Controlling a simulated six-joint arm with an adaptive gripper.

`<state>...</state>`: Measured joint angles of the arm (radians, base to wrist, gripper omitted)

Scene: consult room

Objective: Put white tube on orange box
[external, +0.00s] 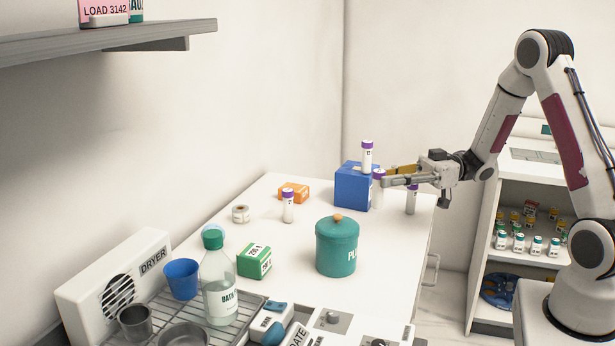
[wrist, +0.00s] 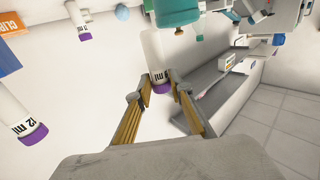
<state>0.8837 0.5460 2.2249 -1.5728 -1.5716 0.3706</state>
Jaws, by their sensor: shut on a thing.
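An orange box (external: 299,190) lies on the far left part of the white table; part of it also shows at the upper left of the wrist view (wrist: 12,23). My gripper (external: 386,177) is level beside the blue box, shut on a white tube (external: 378,188) with a purple cap. In the wrist view the held tube (wrist: 156,55) shows between the fingertips (wrist: 163,88). A similar tube (external: 367,158) stands on the blue box, another (external: 288,212) stands just in front of the orange box, and another (external: 411,203) stands below my gripper.
The blue box (external: 350,188) is close to my gripper. A teal canister (external: 337,250), a green box (external: 254,262), a small roll (external: 240,214) and a bottle (external: 219,287) stand nearer the front. The table is clear between the blue and orange boxes.

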